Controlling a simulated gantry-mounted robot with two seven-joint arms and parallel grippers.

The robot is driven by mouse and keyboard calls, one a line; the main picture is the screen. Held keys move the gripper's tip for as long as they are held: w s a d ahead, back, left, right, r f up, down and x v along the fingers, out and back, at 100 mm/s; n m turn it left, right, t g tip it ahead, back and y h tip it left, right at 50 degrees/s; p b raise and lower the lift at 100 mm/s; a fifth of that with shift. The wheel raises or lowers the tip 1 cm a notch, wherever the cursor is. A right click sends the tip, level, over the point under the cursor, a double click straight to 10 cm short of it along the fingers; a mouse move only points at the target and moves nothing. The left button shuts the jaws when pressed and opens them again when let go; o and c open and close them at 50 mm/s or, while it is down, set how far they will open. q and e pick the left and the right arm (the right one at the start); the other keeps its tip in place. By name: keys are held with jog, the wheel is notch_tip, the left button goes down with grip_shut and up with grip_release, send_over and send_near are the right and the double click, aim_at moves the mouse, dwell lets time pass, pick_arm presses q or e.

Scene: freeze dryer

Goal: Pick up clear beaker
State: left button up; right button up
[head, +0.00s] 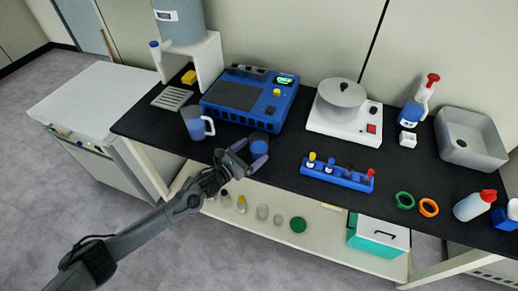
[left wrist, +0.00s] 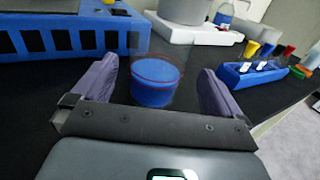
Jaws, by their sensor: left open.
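A clear beaker (left wrist: 155,82) with blue contents stands upright on the black bench, and it also shows in the head view (head: 259,148). My left gripper (head: 247,160) is open at the bench's front edge. In the left wrist view its two purple fingers (left wrist: 155,88) stand apart, one on each side of the beaker. The beaker's lower front is partly close behind the gripper's palm bar. My right gripper is not in view.
A blue machine (head: 252,98) stands just behind the beaker. A clear handled jug (head: 195,123) is to its left. A blue rack (head: 337,177) with several coloured-top items is to its right, and a white stirrer-like device (head: 343,120) stands behind the rack. Several small containers stand on the lower shelf (head: 262,219).

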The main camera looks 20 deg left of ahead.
aim_at(265, 140)
pick_arm(q)
jog(key=b+x, duration=0.1)
jog(key=x, duration=0.3)
jog(key=shift+w+r, duration=0.1)
jog(key=shift+w, duration=0.2)
jog(key=shift+a, duration=0.1)
jog(key=shift+c, duration=0.3)
jog(key=c, duration=1)
jog(key=shift+c, duration=0.5)
jog(key=shift+r, duration=0.25)
